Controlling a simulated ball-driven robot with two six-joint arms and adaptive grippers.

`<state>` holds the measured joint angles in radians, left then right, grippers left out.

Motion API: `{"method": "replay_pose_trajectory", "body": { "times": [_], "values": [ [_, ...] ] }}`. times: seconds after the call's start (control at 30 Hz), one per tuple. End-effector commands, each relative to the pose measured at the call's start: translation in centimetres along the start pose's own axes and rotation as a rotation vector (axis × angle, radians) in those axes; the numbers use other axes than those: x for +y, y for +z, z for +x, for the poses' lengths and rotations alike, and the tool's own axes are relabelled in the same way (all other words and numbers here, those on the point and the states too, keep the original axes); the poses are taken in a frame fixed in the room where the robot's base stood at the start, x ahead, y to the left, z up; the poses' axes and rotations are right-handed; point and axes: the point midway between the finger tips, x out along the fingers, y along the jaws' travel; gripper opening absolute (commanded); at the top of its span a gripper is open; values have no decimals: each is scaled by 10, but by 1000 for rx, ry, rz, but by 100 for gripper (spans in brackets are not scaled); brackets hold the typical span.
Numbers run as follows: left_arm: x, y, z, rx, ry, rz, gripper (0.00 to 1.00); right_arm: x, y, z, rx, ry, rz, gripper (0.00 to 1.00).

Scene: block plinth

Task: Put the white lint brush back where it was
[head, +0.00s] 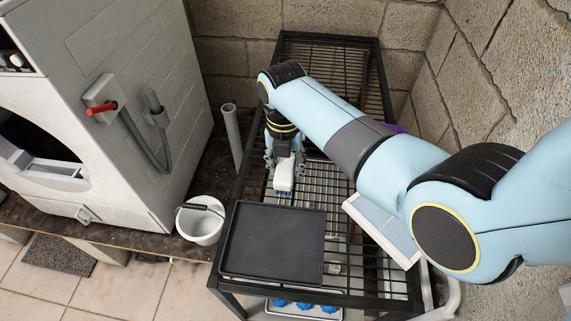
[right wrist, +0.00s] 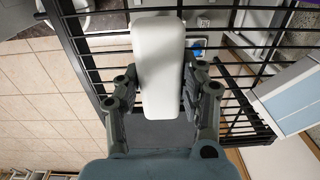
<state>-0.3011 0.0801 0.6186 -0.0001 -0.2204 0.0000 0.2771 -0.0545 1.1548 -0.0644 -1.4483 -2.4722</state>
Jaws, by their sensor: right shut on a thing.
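The white lint brush (head: 284,176) is held by my right gripper (head: 283,158) over the black wire rack (head: 330,172). Its blue underside shows just above the rack bars; I cannot tell whether it touches them. In the right wrist view the brush's long white body (right wrist: 161,60) lies between the two fingers of my right gripper (right wrist: 160,80), which are shut on it from both sides. My left gripper is in neither view.
A black tray (head: 272,243) lies on the rack's near end. A pale blue and white box (head: 381,231) stands right of it. A lower tray holds blue items (head: 304,306). A white bucket (head: 200,221) and grey pipe (head: 231,130) stand left. Stone walls close the back and right.

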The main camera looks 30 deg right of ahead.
Motion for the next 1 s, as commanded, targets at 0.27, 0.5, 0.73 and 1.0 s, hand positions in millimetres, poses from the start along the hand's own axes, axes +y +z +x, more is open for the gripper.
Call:
{"method": "replay_pose_trajectory", "body": {
  "times": [0.27, 0.5, 0.73, 1.0],
  "values": [
    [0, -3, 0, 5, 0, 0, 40, 0, 1, 1, -1, 1, 0, 5],
    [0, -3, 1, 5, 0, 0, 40, 0, 1, 3, -1, 1, 0, 62],
    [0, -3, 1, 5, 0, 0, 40, 0, 0, 2, -1, 1, 0, 63],
    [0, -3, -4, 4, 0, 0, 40, 0, 1, -26, -3, 3, 1, 63]
  ]
}}
